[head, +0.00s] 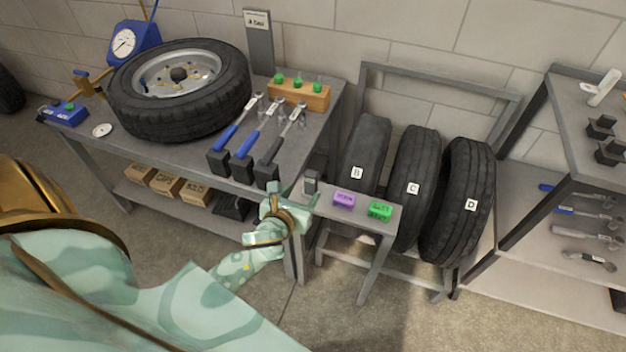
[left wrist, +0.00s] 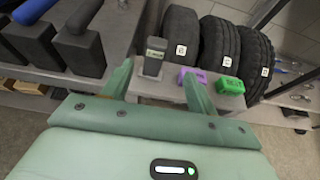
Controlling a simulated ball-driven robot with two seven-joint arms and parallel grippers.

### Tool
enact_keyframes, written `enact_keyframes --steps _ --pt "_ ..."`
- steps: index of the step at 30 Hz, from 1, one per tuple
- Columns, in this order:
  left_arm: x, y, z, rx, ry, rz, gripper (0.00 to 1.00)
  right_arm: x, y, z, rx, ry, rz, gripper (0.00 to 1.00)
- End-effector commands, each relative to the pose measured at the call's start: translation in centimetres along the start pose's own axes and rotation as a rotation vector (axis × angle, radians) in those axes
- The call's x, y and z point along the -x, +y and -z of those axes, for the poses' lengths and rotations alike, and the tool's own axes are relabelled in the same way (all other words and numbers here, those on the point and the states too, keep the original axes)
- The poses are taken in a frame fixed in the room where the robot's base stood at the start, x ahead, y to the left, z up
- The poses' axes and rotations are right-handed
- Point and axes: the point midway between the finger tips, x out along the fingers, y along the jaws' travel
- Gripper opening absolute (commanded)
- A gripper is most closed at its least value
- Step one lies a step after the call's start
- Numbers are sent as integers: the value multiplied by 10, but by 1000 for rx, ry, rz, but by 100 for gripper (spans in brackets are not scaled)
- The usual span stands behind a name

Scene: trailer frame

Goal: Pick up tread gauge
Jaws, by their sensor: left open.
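A small dark grey upright block with a pale label, which looks like the tread gauge (head: 311,182), stands at the left end of a small grey side table (head: 352,208). The label is too small to read surely. In the left wrist view the block (left wrist: 153,58) shows between and beyond the fingertips, apart from them. My left gripper (head: 292,197) is open and empty, just in front of and left of the block. The left wrist view shows both its fingers (left wrist: 158,76) spread. My right gripper is in neither view.
A purple block (head: 344,200) and a green block (head: 380,210) sit right of the grey one. Tires marked B, C and D (head: 468,200) stand behind. The workbench at left holds a wheel (head: 180,90) and long-handled tools (head: 240,140). A tool shelf (head: 560,220) stands at right.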

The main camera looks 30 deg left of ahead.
Motion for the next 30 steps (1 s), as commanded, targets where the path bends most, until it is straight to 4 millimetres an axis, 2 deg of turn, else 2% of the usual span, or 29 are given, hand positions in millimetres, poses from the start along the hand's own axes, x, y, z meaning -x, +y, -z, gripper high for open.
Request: enact_keyframes --steps 1,3,9,14,19,22,25,30 --pt "-16 0 4 -1 0 -1 58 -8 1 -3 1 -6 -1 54" --pt "-34 0 4 0 1 -1 58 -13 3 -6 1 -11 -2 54" --pt "-70 0 4 2 2 0 58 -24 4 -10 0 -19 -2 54" --pt "-81 1 4 4 1 0 58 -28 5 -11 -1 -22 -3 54" --pt "-108 6 13 4 3 -1 58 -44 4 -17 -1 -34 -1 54" --pt "-122 6 12 4 2 0 58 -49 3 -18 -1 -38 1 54" --pt "-129 6 10 3 2 1 58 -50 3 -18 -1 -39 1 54" --pt "-129 6 8 3 2 1 58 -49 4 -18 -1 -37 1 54"
